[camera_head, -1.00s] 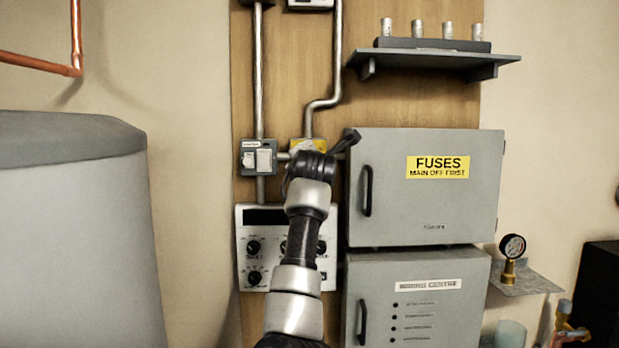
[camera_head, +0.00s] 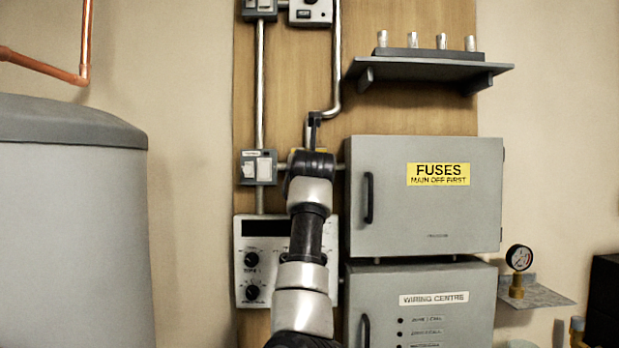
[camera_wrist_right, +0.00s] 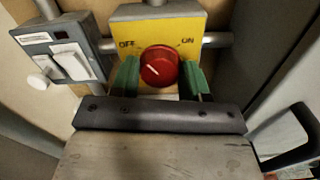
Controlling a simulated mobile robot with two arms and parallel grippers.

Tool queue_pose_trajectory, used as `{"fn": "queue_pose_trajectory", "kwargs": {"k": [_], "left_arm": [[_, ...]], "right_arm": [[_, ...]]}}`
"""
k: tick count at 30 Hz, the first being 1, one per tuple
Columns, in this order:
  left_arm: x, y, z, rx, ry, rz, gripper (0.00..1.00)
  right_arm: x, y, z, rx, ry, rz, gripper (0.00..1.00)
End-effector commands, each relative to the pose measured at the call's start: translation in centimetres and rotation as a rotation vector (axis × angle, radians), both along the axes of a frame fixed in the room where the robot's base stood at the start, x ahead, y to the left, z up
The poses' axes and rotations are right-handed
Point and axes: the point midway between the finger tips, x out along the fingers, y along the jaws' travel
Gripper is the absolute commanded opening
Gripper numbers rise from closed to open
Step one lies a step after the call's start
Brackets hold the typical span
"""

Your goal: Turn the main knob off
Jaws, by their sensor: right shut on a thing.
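The main knob (camera_wrist_right: 159,66) is a round red knob on a yellow plate (camera_wrist_right: 202,29) marked OFF on its left and ON on its right. My right gripper (camera_wrist_right: 162,79) is shut on the knob, with one green finger on each side. A short pale line marks the knob's face at its lower left; I cannot tell exactly which label it points to. In the head view, my right gripper (camera_head: 313,130) and wrist hide the knob and most of its plate. My left gripper is in neither current view.
A grey switch box (camera_head: 258,167) with white rockers sits just left of the knob. The grey fuses cabinet (camera_head: 435,220) stands close on the right, its dark handle (camera_head: 369,197) facing the arm. A control panel (camera_head: 252,275) is below. A metal pipe (camera_head: 338,70) runs above.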

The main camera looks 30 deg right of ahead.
Motion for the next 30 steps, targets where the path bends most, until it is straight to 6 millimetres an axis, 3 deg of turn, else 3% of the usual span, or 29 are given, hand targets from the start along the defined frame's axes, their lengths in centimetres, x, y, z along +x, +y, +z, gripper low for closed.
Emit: {"fn": "queue_pose_trajectory", "kwargs": {"k": [11,27,28,30], "left_arm": [[0.01,-0.02,-1.04,0.0,0.0,0.0,0.43],[0.01,-0.04,-1.09,0.0,-0.001,0.0,0.43],[0.01,-0.04,-1.09,0.0,-0.001,0.0,0.43],[0.02,-0.04,-1.09,0.0,-0.001,0.0,0.43]], "right_arm": [[0.12,0.02,-0.36,-0.13,0.089,0.001,0.22],[0.14,0.04,-0.34,-0.149,0.101,0.002,0.22],[0.14,0.03,-0.34,-0.149,0.1,0.002,0.49],[0.12,0.03,-0.31,-0.149,0.099,0.002,0.59]]}}
